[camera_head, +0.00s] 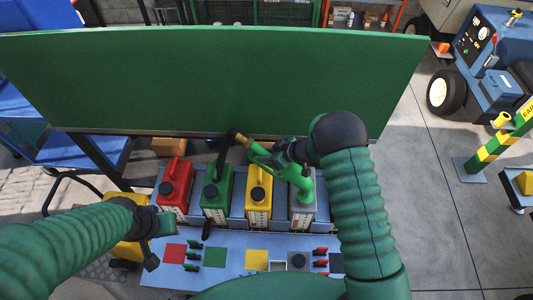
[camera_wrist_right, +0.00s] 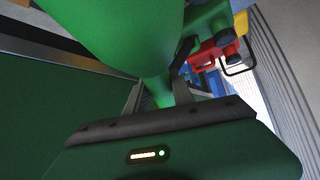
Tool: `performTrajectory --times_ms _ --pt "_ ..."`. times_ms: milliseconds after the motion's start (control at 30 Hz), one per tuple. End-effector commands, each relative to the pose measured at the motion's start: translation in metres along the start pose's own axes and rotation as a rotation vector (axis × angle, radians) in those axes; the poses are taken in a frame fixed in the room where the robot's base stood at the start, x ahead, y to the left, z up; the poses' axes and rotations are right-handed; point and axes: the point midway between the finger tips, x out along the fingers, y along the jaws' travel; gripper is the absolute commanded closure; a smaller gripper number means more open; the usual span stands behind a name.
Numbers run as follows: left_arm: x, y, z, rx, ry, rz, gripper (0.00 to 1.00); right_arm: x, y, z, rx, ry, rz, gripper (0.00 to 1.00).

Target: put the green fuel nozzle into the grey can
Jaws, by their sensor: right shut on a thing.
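The green fuel nozzle (camera_head: 264,155) is held by my right gripper (camera_head: 290,158) above the cans. Its brass end points left and joins a black hose. Its green lower part reaches down over the top of the grey can (camera_head: 302,218), hiding the opening; I cannot tell whether the tip is inside. In the right wrist view, a large green part of the nozzle (camera_wrist_right: 125,30) narrows down between the fingers of my right gripper (camera_wrist_right: 160,95). My left gripper (camera_head: 155,238) is low at the left, apart from the nozzle, and its fingers are unclear.
Red (camera_head: 174,188), green (camera_head: 216,195) and yellow (camera_head: 258,197) cans stand left of the grey one. A blue panel (camera_head: 222,268) with coloured squares and small levers lies in front. A large green board (camera_head: 200,80) rises behind. Open floor (camera_head: 430,190) is at the right.

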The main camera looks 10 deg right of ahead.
Motion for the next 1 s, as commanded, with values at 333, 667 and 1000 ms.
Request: performTrajectory --times_ms 333,667,1000 --pt "0.001 0.000 0.000 0.000 0.000 0.000 0.64 0.001 0.001 0.000 -0.001 0.002 0.001 0.58" --pt "0.001 0.000 0.000 0.000 0.000 0.000 0.64 0.002 0.000 0.002 0.000 -0.002 0.000 0.46" --pt "0.007 0.000 0.002 0.000 0.000 0.000 0.64 -0.048 0.002 0.002 0.001 0.001 0.005 0.46"
